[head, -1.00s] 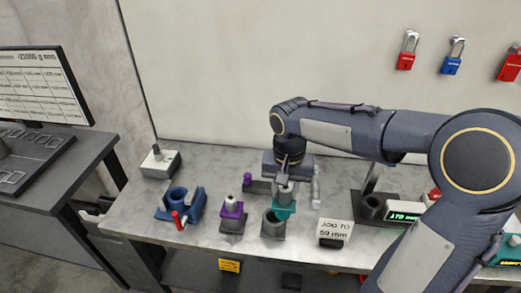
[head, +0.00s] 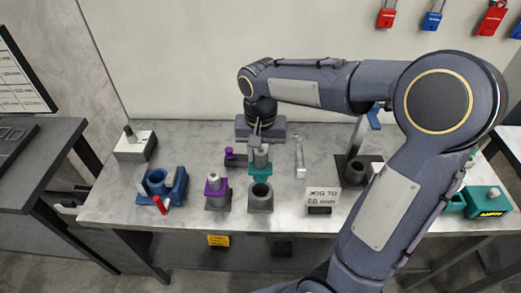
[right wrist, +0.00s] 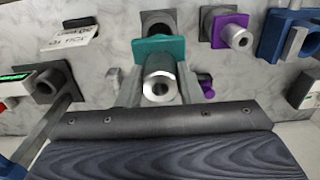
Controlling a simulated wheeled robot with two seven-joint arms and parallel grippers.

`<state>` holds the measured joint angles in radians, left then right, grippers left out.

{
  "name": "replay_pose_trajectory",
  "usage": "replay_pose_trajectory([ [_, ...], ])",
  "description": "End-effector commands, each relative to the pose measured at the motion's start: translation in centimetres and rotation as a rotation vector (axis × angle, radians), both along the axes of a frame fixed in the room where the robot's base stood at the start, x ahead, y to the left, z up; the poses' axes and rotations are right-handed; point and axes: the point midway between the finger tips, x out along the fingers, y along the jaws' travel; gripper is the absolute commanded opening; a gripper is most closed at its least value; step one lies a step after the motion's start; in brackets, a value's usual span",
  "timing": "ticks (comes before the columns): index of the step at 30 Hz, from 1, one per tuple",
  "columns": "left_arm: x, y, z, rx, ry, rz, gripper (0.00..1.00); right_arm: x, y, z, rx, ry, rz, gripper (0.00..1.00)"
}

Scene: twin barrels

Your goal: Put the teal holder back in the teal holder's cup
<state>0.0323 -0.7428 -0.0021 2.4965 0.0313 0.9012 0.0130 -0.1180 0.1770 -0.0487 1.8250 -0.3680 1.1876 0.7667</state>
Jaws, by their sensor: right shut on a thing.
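The teal holder (head: 261,169) has a teal square flange and a grey cylinder body. My right gripper (head: 258,150) is shut on its grey upper part and holds it upright. In the right wrist view the holder's teal flange (right wrist: 160,46) shows beyond the silver nose between the fingers (right wrist: 158,84). An empty dark grey cup (head: 260,198) with a round opening stands on the bench, just in front of the holder in the head view. The holder appears apart from this cup; its exact height is hard to tell. My left gripper is not in view.
A purple holder (head: 213,184) sits in a cup to the left, and a blue fixture (head: 158,184) stands further left. A small sign (head: 322,197) and a dark cup on a stand (head: 354,172) are to the right. A purple-knobbed part (head: 230,154) is near the gripper.

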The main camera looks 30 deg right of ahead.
Motion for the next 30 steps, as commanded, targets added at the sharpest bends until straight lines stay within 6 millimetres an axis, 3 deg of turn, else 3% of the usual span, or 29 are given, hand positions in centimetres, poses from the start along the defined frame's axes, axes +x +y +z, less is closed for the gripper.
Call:
replay_pose_trajectory([
  [13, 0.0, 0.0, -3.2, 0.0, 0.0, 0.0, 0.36, 0.0, 0.0, -4.1, -0.001, -0.001, 0.0, 0.02],
  [30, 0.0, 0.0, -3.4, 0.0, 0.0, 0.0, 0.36, 0.0, 0.0, -4.5, 0.0, -0.001, 0.0, 0.02],
])
